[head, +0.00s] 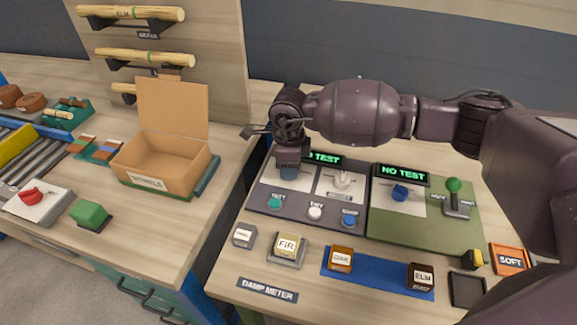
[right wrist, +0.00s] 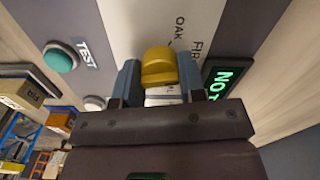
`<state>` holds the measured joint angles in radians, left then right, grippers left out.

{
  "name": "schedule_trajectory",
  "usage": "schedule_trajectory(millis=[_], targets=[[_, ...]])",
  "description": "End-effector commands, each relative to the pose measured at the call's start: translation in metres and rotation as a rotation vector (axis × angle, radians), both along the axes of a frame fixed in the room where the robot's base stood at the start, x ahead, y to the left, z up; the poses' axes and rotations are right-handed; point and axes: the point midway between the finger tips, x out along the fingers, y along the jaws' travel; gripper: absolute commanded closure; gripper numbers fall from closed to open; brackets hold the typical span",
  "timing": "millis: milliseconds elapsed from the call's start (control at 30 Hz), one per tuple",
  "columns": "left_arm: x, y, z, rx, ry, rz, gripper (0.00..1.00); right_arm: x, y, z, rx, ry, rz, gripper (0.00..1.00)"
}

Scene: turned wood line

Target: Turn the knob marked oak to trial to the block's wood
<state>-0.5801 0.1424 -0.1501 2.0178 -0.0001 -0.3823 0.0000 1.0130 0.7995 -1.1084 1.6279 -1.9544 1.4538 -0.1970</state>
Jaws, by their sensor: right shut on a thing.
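My right gripper (head: 289,172) reaches down over the left dial of the grey panel (head: 262,202). In the right wrist view its two blue-grey fingers (right wrist: 161,85) are shut on a yellow knob (right wrist: 159,62). The words OAK and FIR (right wrist: 196,50) are printed on the white plate beside the knob; other marks are hidden by the gripper. I cannot tell which mark the knob points to. A block marked FIR (head: 287,246) sits on a grey plate; blocks apparently marked OAK (head: 340,259) and ELM (head: 421,275) sit on a blue mat. My left gripper is not in view.
A green panel (head: 440,228) holds a blue knob (head: 400,193) and a green-topped lever (head: 455,195). Displays read NO TEST (head: 403,174). An open cardboard box (head: 190,165) stands left.

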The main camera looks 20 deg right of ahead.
Motion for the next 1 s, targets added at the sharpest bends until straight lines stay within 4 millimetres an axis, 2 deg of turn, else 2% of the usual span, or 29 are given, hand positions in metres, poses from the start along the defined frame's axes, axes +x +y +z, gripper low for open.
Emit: schedule_trajectory(millis=[400,900,933,1000], targets=[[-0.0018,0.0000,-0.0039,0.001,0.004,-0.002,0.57,0.0007,0.0001,0.0006,0.002,-0.002,0.170,0.86],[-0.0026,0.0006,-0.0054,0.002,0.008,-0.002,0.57,0.0007,0.0003,0.0013,0.001,-0.003,0.187,0.86],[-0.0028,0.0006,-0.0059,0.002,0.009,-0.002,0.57,0.0007,0.0003,0.0013,0.001,-0.003,0.187,0.58],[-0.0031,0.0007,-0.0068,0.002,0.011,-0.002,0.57,0.0006,0.0002,0.0011,0.001,-0.003,0.187,0.52]])
